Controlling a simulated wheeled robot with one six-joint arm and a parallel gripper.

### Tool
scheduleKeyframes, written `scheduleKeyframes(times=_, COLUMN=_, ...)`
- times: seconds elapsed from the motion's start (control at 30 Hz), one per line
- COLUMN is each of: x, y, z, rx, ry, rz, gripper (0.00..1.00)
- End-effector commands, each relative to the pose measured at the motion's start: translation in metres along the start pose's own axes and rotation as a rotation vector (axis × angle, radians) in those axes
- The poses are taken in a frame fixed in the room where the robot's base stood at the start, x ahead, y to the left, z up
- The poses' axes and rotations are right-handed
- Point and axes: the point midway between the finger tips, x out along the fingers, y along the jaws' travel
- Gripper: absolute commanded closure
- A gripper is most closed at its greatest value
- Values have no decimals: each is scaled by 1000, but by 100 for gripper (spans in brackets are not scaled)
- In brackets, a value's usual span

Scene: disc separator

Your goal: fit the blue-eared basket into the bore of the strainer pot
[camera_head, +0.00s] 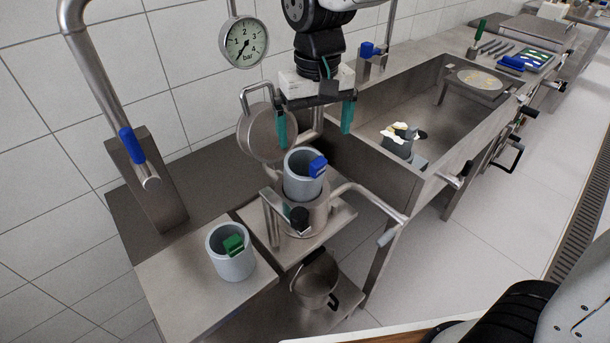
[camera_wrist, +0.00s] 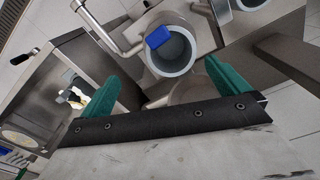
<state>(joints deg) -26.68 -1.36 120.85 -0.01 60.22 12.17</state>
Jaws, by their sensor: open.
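The grey blue-eared basket (camera_head: 300,188) stands at the mouth of the metal strainer pot (camera_head: 318,219), with much of its wall above the pot's rim. Its lower end is hidden, so I cannot tell how deep it sits. Its blue ear (camera_head: 318,166) faces right in the head view; the basket also shows in the wrist view (camera_wrist: 176,69), with its hollow inside visible. My gripper (camera_head: 314,136) is above and behind the basket, its two green fingers wide apart and empty. The fingers also show in the wrist view (camera_wrist: 160,82), apart from the basket.
A grey basket with a green ear (camera_head: 232,266) stands on the left bench. A round lid (camera_head: 262,133) stands behind the pot, and a pipe handle (camera_head: 360,190) reaches right. A sink (camera_head: 355,120) lies right, holding a pot with pale pieces. A pressure gauge (camera_head: 244,41) hangs above.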

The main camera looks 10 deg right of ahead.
Motion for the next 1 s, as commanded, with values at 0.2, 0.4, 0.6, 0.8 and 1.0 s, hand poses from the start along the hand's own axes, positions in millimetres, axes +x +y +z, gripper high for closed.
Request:
scheduleKeyframes(times=0.2, x=19, y=-13, z=-10, rx=-11, ry=-8, rz=2, gripper=0)
scheduleKeyframes(times=0.4, x=42, y=-13, z=-10, rx=-9, ry=-7, rz=1, gripper=0)
scheduleKeyframes(times=0.6, x=72, y=-17, z=-9, rx=-9, ry=-9, rz=2, gripper=0)
scheduleKeyframes(times=0.8, x=85, y=-17, z=-10, rx=-9, ry=-5, rz=1, gripper=0)
scheduleKeyframes(times=1.0, x=85, y=-17, z=-10, rx=-8, ry=-5, rz=1, gripper=3)
